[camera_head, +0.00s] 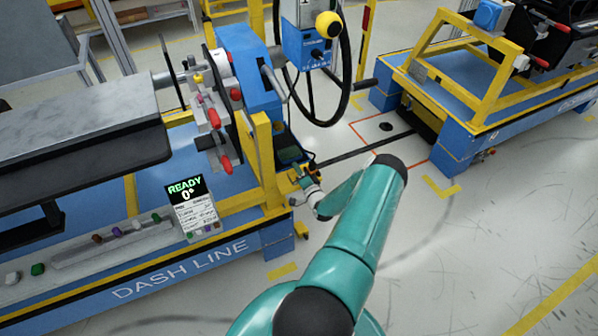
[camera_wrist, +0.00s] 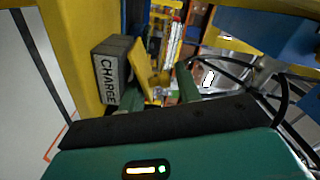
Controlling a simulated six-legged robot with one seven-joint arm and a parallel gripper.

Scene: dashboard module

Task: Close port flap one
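A dark grey box labelled CHARGE (camera_wrist: 109,72) is on a yellow post at the left of the wrist view. A yellow flap-like plate (camera_wrist: 143,66) stands out at an angle beside it; I take it for the port flap, and it looks open. No port number is readable. My gripper (camera_wrist: 160,90) is just in front of the plate, its two green fingers apart. Whether a finger touches the plate cannot be told. In the head view my gripper (camera_head: 306,191) is small, beside the yellow post (camera_head: 265,160) at the end of the dash line, and the flap is not clear.
The blue DASH LINE bench (camera_head: 180,275) fills the left, with a READY 0° display (camera_head: 186,190). A black hoop (camera_head: 346,70) hangs behind the post. Another blue and yellow stand (camera_head: 470,135) is at the right. The floor at the right front is clear.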

